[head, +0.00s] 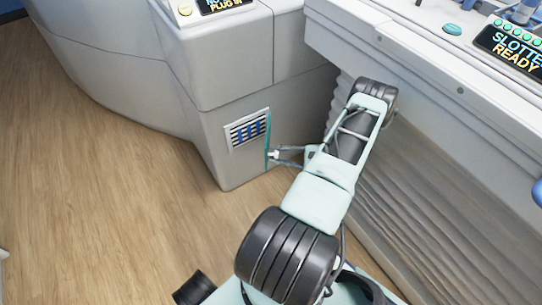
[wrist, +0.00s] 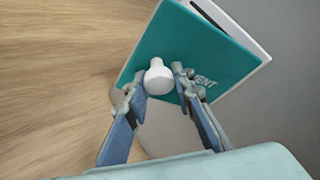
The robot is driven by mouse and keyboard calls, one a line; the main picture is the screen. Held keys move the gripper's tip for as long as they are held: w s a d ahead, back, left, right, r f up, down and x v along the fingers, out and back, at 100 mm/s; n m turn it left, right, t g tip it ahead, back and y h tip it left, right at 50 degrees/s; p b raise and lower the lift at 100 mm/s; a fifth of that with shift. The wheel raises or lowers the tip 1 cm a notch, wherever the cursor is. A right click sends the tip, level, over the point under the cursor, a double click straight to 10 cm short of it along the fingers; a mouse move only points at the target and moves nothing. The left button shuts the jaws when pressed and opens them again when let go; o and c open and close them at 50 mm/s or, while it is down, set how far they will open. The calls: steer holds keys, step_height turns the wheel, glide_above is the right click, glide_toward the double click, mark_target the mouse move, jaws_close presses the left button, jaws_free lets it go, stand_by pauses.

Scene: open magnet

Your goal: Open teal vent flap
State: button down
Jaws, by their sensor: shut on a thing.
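The teal vent flap (head: 268,138) stands swung out from the vent opening (head: 247,130) on the lower grey cabinet, hinged on its right side. In the head view it shows nearly edge-on, with dark slats and blue shapes visible in the opening. In the wrist view the flap's teal face (wrist: 205,55) carries the partly covered word "VENT" and a white knob (wrist: 158,72). My gripper (head: 274,154) is at the flap's outer face. It is shut on the white knob, with a finger on either side of it in the wrist view.
The grey cabinet (head: 225,85) rises above the vent. A pleated bellows panel (head: 450,185) under a white ledge stands to the right, with my arm in front of it. Clear wooden floor (head: 90,200) lies to the left.

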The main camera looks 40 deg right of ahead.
steer(key=shift+s+d+n+g+y, duration=0.3)
steer(key=shift+d+n+y, duration=0.2)
steer(key=shift+d+y, duration=0.1)
steer(key=shift+s+d+n+g+y, duration=0.3)
steer(key=shift+d+n+y, duration=0.2)
steer(key=shift+d, duration=0.05)
steer(key=c, duration=1.6)
jaws_free()
